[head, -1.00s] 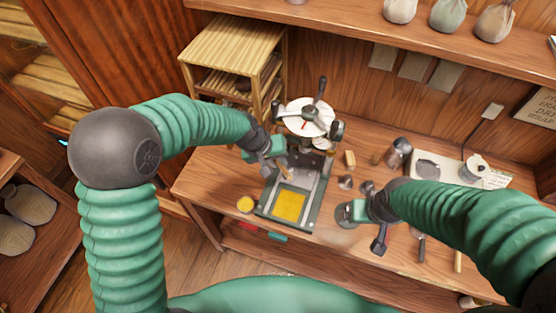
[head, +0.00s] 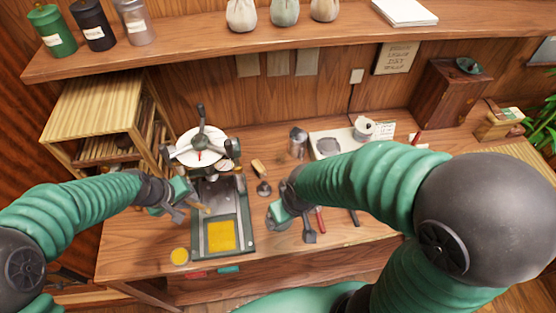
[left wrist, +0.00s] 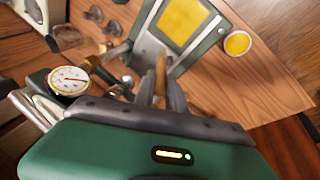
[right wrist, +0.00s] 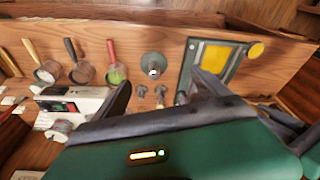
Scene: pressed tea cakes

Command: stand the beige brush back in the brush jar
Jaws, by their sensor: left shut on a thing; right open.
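The beige brush (left wrist: 160,76) is a short, light brown stick between the fingers of my left gripper (left wrist: 162,92). In the head view my left gripper (head: 186,205) is at the left edge of the press, and the brush (head: 203,209) tip pokes out over the press's metal bed. My right gripper (right wrist: 163,88) is open and empty; in the head view it is above the table, right of the press. A grey metal container (head: 298,143) at the table's back may be the brush jar; I cannot tell for sure.
The press (head: 203,150) with its yellow-filled tray (head: 222,236) stands between my grippers. A yellow round dish (head: 179,256) is at its front left.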

